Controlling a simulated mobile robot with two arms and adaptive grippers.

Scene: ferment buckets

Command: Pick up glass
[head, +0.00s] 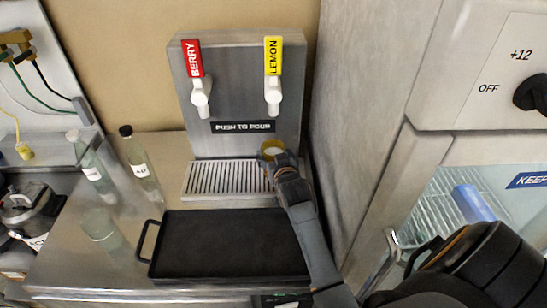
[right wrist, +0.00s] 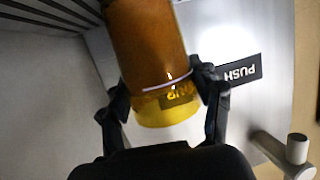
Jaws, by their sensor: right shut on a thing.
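My right gripper (head: 284,166) is shut on a glass (head: 271,148) at the right end of the drip tray, below the yellow LEMON tap (head: 273,75). In the right wrist view, the gripper's two fingers (right wrist: 166,85) lie on either side of the glass (right wrist: 146,42). The glass looks amber over most of its length and clearer yellow towards one end, with a pale line between. In the head view my arm hides most of the glass, so I cannot tell whether it touches the tray. My left gripper is in neither view.
The dispenser (head: 235,100) also has a red BERRY tap (head: 196,70). Its slatted drip tray (head: 215,180) stands behind a black handled tray (head: 225,245). Clear bottles (head: 139,160) stand at left. A metal cabinet wall (head: 365,110) rises close on the right.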

